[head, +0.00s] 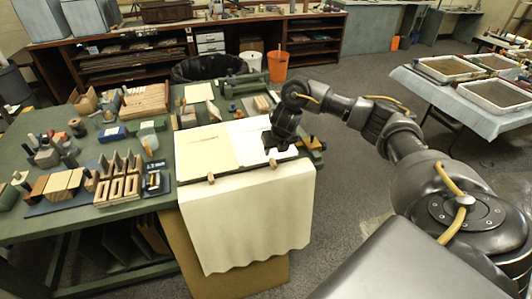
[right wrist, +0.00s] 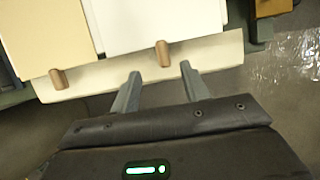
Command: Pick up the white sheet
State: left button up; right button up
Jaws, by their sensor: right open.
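A white sheet (head: 249,133) lies flat on the right half of a board on the green table, beside a cream sheet (head: 203,150). In the right wrist view the white sheet (right wrist: 150,18) is at the top, with the cream sheet (right wrist: 45,32) to its left. My right gripper (head: 278,156) is over the near right part of the white sheet and hides some of it. In the right wrist view its two fingers (right wrist: 160,70) are apart with nothing between them, pointing toward the sheet's near edge. My left gripper is out of view.
A large pale cloth or paper (head: 245,225) hangs over the table's front edge. Two wooden pegs stand at the board's near edge, one (right wrist: 163,53) close to my fingertips. Blocks and tools crowd the table's left. Trays (head: 497,95) stand on a table at right.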

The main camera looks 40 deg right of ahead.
aim_at(273, 161)
jog(key=b+x, duration=0.1)
jog(key=x, duration=0.2)
jog(key=shift+f, duration=0.15)
jog(key=shift+p+x, duration=0.3)
jog(key=shift+x, duration=2.35)
jog(key=shift+s+d, duration=0.1)
jog(key=shift+s, duration=0.15)
jog(key=shift+c, duration=0.2)
grip_shut()
